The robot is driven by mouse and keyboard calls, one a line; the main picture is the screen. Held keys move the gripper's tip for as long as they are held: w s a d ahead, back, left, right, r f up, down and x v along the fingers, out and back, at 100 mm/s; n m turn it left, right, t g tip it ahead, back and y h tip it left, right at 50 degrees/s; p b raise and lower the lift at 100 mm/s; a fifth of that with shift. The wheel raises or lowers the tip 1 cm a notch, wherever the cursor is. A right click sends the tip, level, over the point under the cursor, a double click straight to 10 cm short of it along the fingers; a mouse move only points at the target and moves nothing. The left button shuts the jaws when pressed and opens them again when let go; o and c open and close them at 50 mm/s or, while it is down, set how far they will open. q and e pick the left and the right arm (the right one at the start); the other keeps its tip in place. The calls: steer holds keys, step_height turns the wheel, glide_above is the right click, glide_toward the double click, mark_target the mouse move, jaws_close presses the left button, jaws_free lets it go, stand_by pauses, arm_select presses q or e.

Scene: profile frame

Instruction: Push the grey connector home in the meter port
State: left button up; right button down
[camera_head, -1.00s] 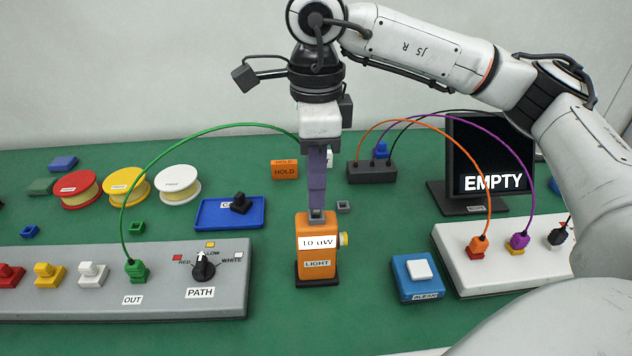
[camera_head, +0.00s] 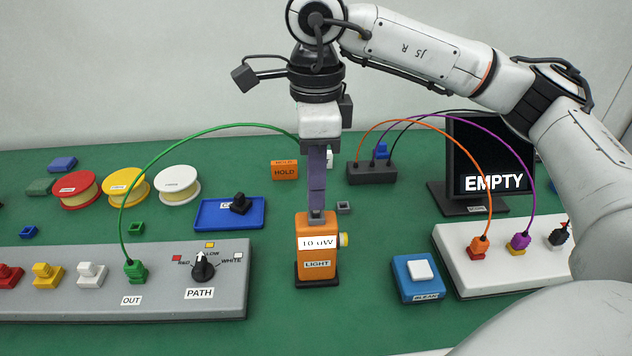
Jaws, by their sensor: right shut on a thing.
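The orange meter (camera_head: 317,252) stands upright on the green table, with a "10 uW" label, a "LIGHT" label and a yellow knob on its right side. My right gripper (camera_head: 317,208) points straight down over the meter's top, its purple fingers shut. A small grey connector (camera_head: 316,217) shows at the fingertips, right at the meter's top. The fingers hide most of it, and I cannot tell how deep it sits in the port. A green cable (camera_head: 215,128) arches from the grey panel to behind the gripper; its far end is hidden. My left gripper is not in view.
The grey panel (camera_head: 90,252) with its PATH knob lies left of the meter. A blue block (camera_head: 415,290) with a white button and a white box (camera_head: 500,262) with cables lie right. Behind are a blue tray (camera_head: 215,220), spools and a monitor (camera_head: 490,165) reading "EMPTY".

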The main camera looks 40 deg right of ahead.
steer(key=shift+f+b, duration=0.6)
steer(key=shift+f, duration=0.25)
steer(key=c, duration=1.6)
jaws_free()
step_height(320, 180, up, 10)
steer(key=shift+f+p, duration=0.25)
steer(key=shift+p, duration=0.4)
steer(key=shift+r, duration=0.45)
